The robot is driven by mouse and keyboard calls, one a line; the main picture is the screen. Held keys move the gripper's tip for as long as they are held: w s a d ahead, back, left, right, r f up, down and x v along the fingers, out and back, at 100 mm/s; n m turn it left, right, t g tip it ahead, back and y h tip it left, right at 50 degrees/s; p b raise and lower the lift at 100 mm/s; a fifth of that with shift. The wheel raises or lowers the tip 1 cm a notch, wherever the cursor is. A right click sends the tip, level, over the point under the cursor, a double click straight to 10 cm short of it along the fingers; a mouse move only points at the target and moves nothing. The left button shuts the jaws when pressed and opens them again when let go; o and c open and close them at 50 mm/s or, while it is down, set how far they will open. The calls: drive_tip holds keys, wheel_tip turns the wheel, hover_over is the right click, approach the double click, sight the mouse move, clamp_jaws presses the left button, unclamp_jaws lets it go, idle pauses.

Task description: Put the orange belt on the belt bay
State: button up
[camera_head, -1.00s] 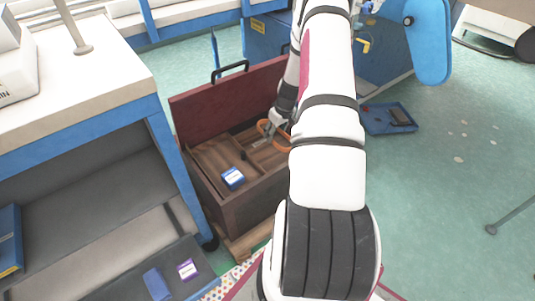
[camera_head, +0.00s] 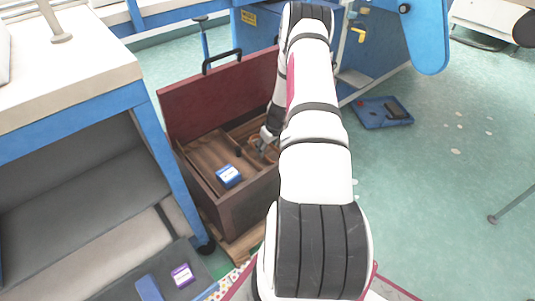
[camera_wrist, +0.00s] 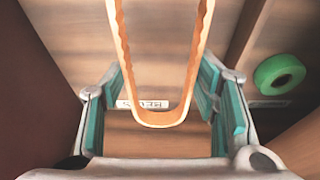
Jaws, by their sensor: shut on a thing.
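The orange belt is a thin loop with a wavy inner face. In the wrist view the orange belt (camera_wrist: 160,118) passes between the two fingers of my gripper (camera_wrist: 160,85), which is shut on it. In the head view my gripper (camera_head: 264,148) is down inside the open wooden chest (camera_head: 240,205), toward its right side, and only a bit of orange shows beside it. A pale label reading BELTS (camera_wrist: 128,104), upside down, marks the belt bay and is partly behind the belt. I cannot tell whether the belt touches the bay floor.
A green ring (camera_wrist: 280,74) lies in a compartment to the right in the wrist view, past a wooden divider (camera_wrist: 243,35). A blue-and-white box (camera_head: 228,176) sits in the chest's front compartment. The raised red lid (camera_head: 215,95) stands behind. A blue tray (camera_head: 383,112) lies on the floor.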

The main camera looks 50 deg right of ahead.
drive_tip(key=shift+f+b, duration=0.4)
drive_tip(key=shift+f, duration=0.95)
drive_tip(key=shift+f, duration=0.1)
drive_tip(key=shift+f, duration=0.1)
drive_tip(key=o, duration=1.3)
